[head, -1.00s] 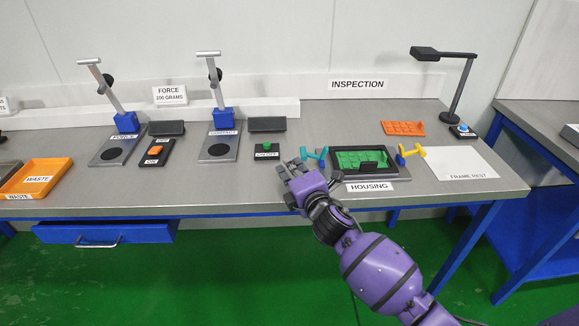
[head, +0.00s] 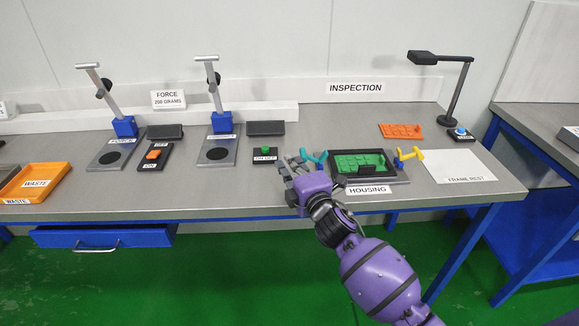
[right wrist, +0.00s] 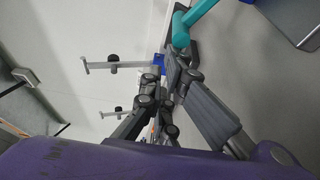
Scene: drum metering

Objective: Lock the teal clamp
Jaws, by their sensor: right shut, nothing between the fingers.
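The teal clamp (head: 313,157) is at the left edge of the dark housing fixture (head: 398,178). Its handle also shows at the top of the right wrist view (right wrist: 203,14). My right gripper (head: 288,163) is shut and empty just left of the teal clamp, above the bench. In the right wrist view its fingers (right wrist: 168,76) come close to the teal handle; I cannot tell if they touch it. The hand hides part of the clamp's lower side. A green part (head: 358,164) sits in the fixture. My left gripper is not in view.
A yellow clamp (head: 409,156) is at the fixture's right side. The on/off box (head: 264,155) with a green button stands left of my gripper. An orange tray (head: 401,131) and a lamp (head: 453,92) are behind. The white frame rest (head: 455,166) is bare.

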